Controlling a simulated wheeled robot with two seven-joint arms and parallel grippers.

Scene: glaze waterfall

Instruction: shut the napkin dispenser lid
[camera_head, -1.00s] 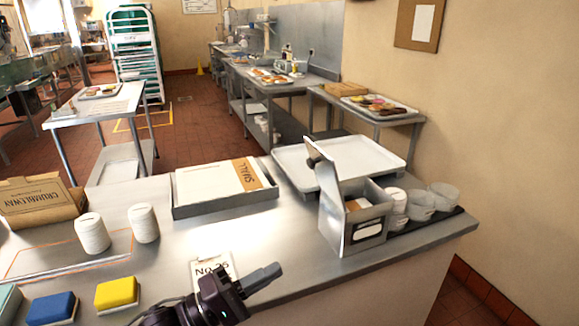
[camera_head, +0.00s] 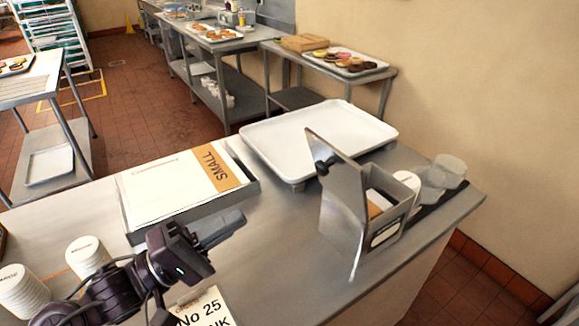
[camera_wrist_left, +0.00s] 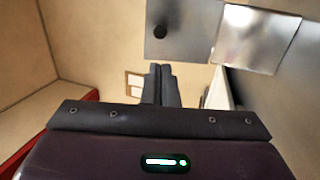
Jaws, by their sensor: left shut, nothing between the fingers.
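The napkin dispenser (camera_head: 342,218) is a metal box near the right end of the steel counter. Its lid (camera_head: 332,152) stands open, tilted up above the box, with a dark knob on it. Napkins (camera_head: 374,209) show inside the open top. My left gripper (camera_head: 236,218) is shut and empty, above the counter to the left of the dispenser and apart from it. In the left wrist view, the shut fingers (camera_wrist_left: 160,72) point toward a metal panel with a dark knob (camera_wrist_left: 160,31), which looks like the lid.
A white tray (camera_head: 270,132) lies behind the dispenser. Stacked cups (camera_head: 448,170) stand to its right. Counter between gripper and dispenser is clear.

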